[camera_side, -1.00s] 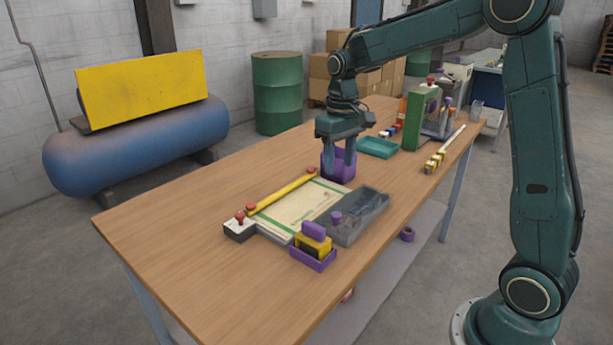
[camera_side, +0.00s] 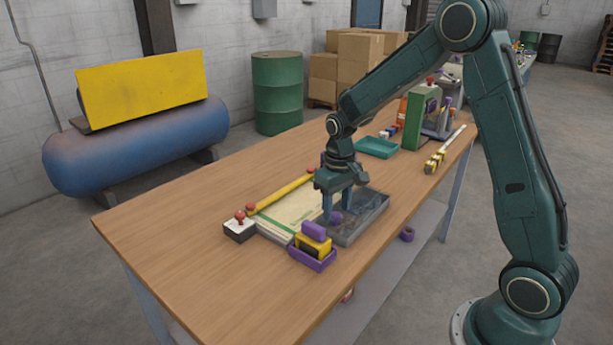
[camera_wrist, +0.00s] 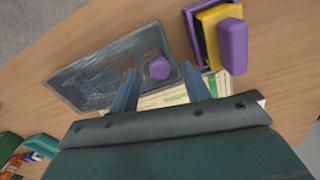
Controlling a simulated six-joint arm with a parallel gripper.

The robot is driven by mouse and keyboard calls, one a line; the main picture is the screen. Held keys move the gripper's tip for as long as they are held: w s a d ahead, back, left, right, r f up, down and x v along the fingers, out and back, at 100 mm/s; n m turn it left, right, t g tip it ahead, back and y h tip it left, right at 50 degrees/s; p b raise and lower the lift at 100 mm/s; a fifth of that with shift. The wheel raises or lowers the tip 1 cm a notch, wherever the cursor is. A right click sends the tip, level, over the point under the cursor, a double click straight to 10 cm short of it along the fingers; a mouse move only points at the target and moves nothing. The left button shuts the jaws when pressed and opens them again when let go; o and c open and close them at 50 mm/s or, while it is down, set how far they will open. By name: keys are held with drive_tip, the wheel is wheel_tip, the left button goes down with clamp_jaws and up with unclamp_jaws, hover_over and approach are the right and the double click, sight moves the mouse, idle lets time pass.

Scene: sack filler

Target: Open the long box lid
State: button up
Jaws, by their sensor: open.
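The long grey box (camera_side: 368,226) lies on the table with its smoky, see-through lid on, and it also shows in the wrist view (camera_wrist: 82,84). A purple knob (camera_side: 336,217) stands near one end of the lid; it also shows in the wrist view (camera_wrist: 159,67). My gripper (camera_side: 339,211) points down over that end of the box. In the wrist view my gripper (camera_wrist: 160,70) is open, with the knob showing between its two fingertips. I cannot tell whether the fingers touch the lid.
A purple tray (camera_side: 314,263) with a yellow-and-black, purple-handled item sits close beside the box. A pale sack (camera_side: 293,214) lies on the other side, with a yellow bar (camera_side: 283,194) along it and a red-knobbed stamp (camera_side: 239,228). A teal tray (camera_side: 377,148) is farther back.

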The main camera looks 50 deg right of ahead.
drive_tip(key=shift+f, duration=0.55)
drive_tip(key=shift+c, duration=0.5)
clamp_jaws()
drive_tip(key=shift+d, duration=0.15)
drive_tip(key=d, duration=1.9)
drive_tip(key=shift+d, duration=0.35)
drive_tip(key=shift+o, duration=0.5)
unclamp_jaws()
